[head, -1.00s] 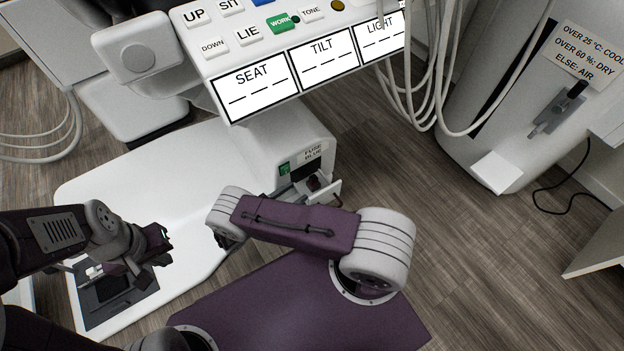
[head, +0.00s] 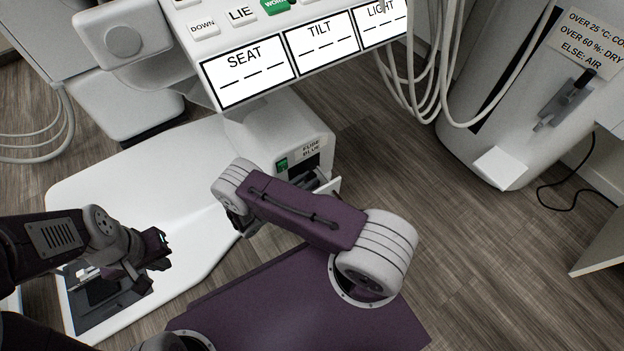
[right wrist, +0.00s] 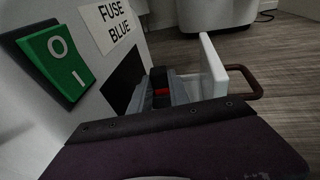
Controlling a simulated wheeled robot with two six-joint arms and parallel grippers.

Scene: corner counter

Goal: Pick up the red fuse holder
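The red fuse holder (right wrist: 162,91) shows in the right wrist view as a small red patch between dark parts, at the small pulled-out drawer (right wrist: 213,65) with a white front. In the head view my right arm hides the holder, and only part of the drawer (head: 328,185) shows. The purple housing of my right gripper (right wrist: 180,145) fills the bottom of the right wrist view, close before the drawer. I cannot tell whether its fingers are around the holder. My left gripper (head: 154,259) hangs over the white chair base, away from the drawer; its finger gap is unclear.
A green rocker switch (right wrist: 60,60) and a FUSE BLUE label (right wrist: 110,24) are beside the drawer opening. The button console (head: 300,45) overhangs it. Hoses (head: 440,75) hang at the right. A white cabinet (head: 510,110) stands further right. Floor (head: 450,230) between is open.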

